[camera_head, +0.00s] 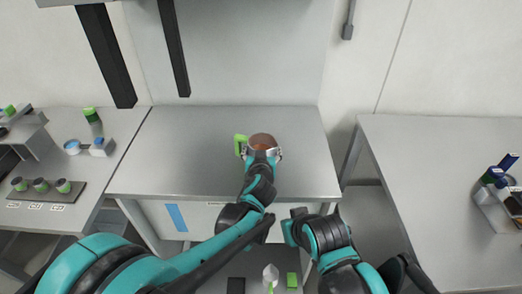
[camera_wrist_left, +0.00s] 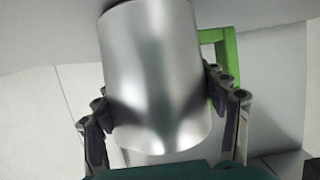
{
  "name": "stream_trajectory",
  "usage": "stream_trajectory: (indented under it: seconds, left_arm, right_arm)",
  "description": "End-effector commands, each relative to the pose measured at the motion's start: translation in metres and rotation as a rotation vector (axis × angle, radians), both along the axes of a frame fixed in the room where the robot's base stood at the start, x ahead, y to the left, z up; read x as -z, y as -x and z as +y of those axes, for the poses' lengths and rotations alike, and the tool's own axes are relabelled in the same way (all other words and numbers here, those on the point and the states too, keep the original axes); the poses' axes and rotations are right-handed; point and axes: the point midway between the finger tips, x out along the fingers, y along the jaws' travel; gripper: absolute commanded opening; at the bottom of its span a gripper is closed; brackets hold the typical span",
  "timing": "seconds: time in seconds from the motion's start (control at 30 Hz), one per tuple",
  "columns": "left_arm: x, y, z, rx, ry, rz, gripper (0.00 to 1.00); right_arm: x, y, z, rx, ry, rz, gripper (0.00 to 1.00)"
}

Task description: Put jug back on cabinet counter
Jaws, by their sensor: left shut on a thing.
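The jug (camera_head: 262,140) is a metal cylinder with a green handle (camera_head: 240,143) on its left side and brown-orange contents showing at its open top. It appears upright over the middle counter (camera_head: 170,165); whether its base touches the surface is hidden. My left gripper (camera_head: 262,154) is shut on the jug from the front. In the left wrist view the jug's silver body (camera_wrist_left: 152,75) sits between the two fingers, and the green handle shows behind the right finger. My right gripper (camera_head: 307,217) is low in front of the counter; its fingertips are not clear.
A left table (camera_head: 115,128) carries a rack of several small cups (camera_head: 40,185), a stand and a green-topped bottle (camera_head: 91,115). A right table (camera_head: 400,150) has a holder with blue items (camera_head: 495,175). Two dark bars hang above the counter. The rest of the counter is clear.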

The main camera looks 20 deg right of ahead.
Motion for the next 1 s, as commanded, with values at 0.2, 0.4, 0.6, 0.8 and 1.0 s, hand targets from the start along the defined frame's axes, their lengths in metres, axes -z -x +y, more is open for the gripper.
stream_trajectory:
  seconds: [0.2,0.4,0.6,0.8,1.0]
  left_arm:
    - [0.002,0.000,0.000,-0.001,0.000,0.000,0.93]
    - [0.002,0.000,0.000,0.000,0.000,0.000,0.93]
    - [-0.005,0.005,0.002,0.000,-0.001,0.000,0.93]
    - [-0.020,0.041,0.012,0.003,-0.001,0.000,0.93]
    - [-0.034,0.080,0.025,0.002,-0.001,0.000,0.93]
  right_arm:
    - [0.002,0.000,0.000,0.000,0.000,0.000,0.00]
    - [0.002,0.000,0.000,0.000,0.000,0.000,0.00]
    - [-0.004,0.000,0.000,0.000,0.000,0.000,0.00]
    - [-0.018,0.000,0.000,0.000,0.000,0.000,0.00]
    - [-0.031,0.000,0.000,0.000,0.000,0.000,0.00]
